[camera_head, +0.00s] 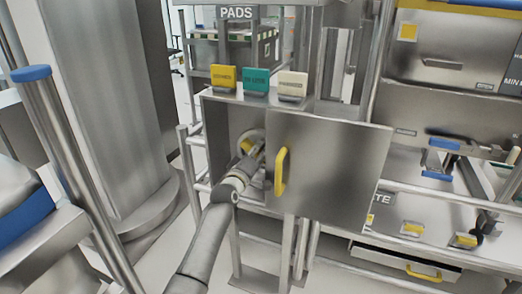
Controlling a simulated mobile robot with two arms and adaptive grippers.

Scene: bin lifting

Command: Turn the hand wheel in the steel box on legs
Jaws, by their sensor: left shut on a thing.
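The steel box (219,125) stands on legs in the middle of the head view. Its door (340,165) with a yellow handle (281,172) is swung open to the right. The hand wheel (245,136) is inside, a pale round shape with some yellow, partly hidden by my gripper. My left arm comes up from the bottom, and its gripper (257,155) reaches into the box opening, left of the door. The left gripper is shut on the wheel; its fingertips are small and hard to make out. My right gripper is not in view.
A large steel column (105,100) is at left. A steel workbench with an open drawer (405,262) is at right. The open door's edge is close to my arm.

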